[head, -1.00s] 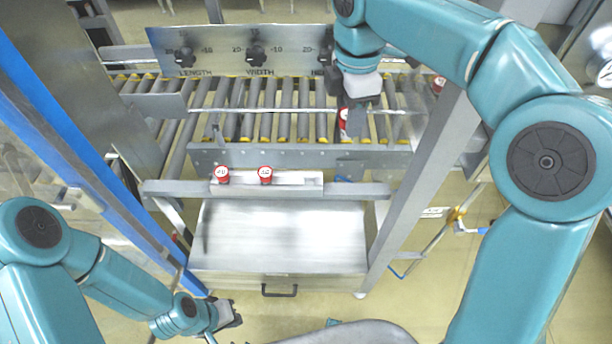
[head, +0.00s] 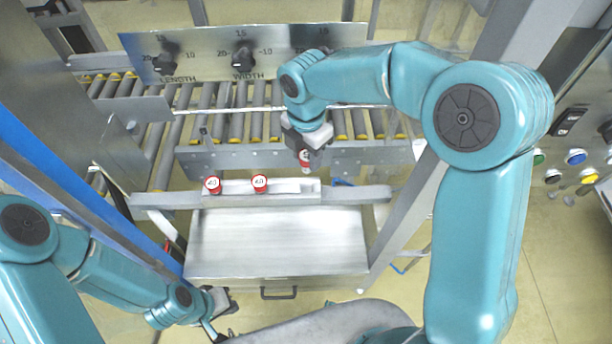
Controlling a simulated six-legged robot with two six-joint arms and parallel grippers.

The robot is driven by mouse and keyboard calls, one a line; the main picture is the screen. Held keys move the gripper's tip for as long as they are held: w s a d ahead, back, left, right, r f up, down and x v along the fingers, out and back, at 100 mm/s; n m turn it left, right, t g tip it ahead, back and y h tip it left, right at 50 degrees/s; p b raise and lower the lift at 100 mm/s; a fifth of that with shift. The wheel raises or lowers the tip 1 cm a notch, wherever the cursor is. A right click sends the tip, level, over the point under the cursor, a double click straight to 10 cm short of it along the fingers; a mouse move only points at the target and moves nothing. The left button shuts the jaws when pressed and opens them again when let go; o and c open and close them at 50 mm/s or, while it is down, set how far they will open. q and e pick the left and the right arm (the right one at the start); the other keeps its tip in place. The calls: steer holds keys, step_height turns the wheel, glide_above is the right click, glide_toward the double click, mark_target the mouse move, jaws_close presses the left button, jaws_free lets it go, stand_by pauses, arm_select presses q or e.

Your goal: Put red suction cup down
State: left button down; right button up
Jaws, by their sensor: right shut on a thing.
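My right gripper (head: 304,151) is shut on a red suction cup (head: 305,161), which hangs below the fingers. It is just above the right part of the small metal ledge (head: 290,187) on the frame's front rail. Whether the cup touches the ledge I cannot tell. Two other red cups with white tops stand on the ledge, one at its left end (head: 212,185) and one near its middle (head: 260,183). My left gripper (head: 226,303) is low at the left, away from the cups; its fingers are too small to tell open or shut.
A roller conveyor (head: 230,125) runs behind the ledge, with a panel of black knobs (head: 200,58) above it. A metal drawer (head: 280,240) with a black handle sits below. A blue-edged post stands at left; coloured buttons (head: 575,157) are at right.

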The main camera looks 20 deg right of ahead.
mark_target(307, 167)
steer(key=f, duration=0.5)
steer(key=shift+w+d+f, duration=0.1)
steer(key=shift+w+f, duration=0.1)
steer(key=shift+w, duration=0.05)
step_height(307, 167, down, 4)
steer(key=shift+s+f+p, duration=0.1)
steer(key=shift+s+p, duration=0.05)
steer(key=shift+p, duration=0.15)
steer(key=shift+f, duration=0.25)
steer(key=shift+r, duration=0.1)
steer(key=o, duration=0.6)
steer(key=shift+s, duration=0.1)
steer(key=o, duration=0.4)
steer(key=shift+o, duration=0.2)
steer(key=shift+w, duration=0.25)
steer(key=shift+s+r, duration=0.1)
steer(key=shift+r, duration=0.15)
step_height(307, 167, up, 12)
steer(key=shift+f+b, duration=0.2)
steer(key=shift+b, duration=0.15)
